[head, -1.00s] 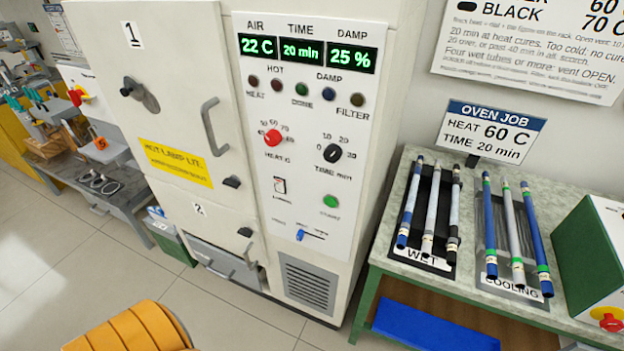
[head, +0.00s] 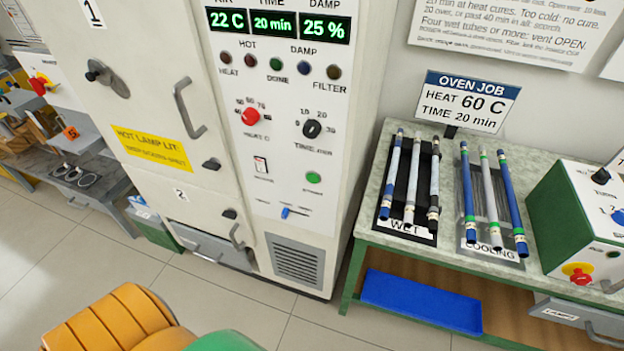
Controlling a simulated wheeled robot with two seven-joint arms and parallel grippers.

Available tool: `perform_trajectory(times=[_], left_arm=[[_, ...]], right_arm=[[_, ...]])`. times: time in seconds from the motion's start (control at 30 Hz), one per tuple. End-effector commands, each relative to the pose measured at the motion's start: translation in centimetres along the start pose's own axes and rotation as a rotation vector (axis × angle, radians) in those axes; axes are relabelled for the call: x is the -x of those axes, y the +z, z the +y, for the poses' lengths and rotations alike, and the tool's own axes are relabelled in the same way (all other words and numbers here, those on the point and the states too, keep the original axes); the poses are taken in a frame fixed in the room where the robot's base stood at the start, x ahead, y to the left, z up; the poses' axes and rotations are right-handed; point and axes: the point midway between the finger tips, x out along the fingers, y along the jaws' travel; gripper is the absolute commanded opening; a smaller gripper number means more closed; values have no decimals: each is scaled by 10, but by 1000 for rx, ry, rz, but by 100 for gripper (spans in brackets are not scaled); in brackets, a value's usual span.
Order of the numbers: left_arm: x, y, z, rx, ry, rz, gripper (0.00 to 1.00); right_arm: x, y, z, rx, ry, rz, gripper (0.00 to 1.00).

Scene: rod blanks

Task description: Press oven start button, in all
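The oven (head: 175,150) stands at the left centre with its doors shut. Its panel display (head: 279,22) reads 22 C, 20 min and 25 %. The green start button (head: 313,177) sits low on the right of the panel. Above it are a red heat knob (head: 250,117) and a black time knob (head: 312,128). A white rocker switch (head: 260,165) and a blue slider (head: 293,212) are also on the panel. The lamps under the display look dark. Neither gripper is in view.
A job sign (head: 466,102) reads heat 60 C, time 20 min. The bench (head: 376,215) to the right holds tubes on the WET rack (head: 404,228) and COOLING rack (head: 492,250). A green box (head: 556,225) with a red knob stands at its right.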

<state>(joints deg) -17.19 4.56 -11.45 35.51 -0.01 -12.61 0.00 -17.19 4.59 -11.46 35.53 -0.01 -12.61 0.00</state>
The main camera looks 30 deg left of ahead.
Motion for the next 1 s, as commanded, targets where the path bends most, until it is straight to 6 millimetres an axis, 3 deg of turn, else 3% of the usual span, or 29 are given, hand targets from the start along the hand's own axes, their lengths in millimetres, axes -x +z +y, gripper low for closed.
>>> perform_trajectory(times=[0.07, 1.0], left_arm=[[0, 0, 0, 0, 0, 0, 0], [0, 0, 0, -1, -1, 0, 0]], right_arm=[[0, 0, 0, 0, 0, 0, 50], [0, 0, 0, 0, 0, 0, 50]])
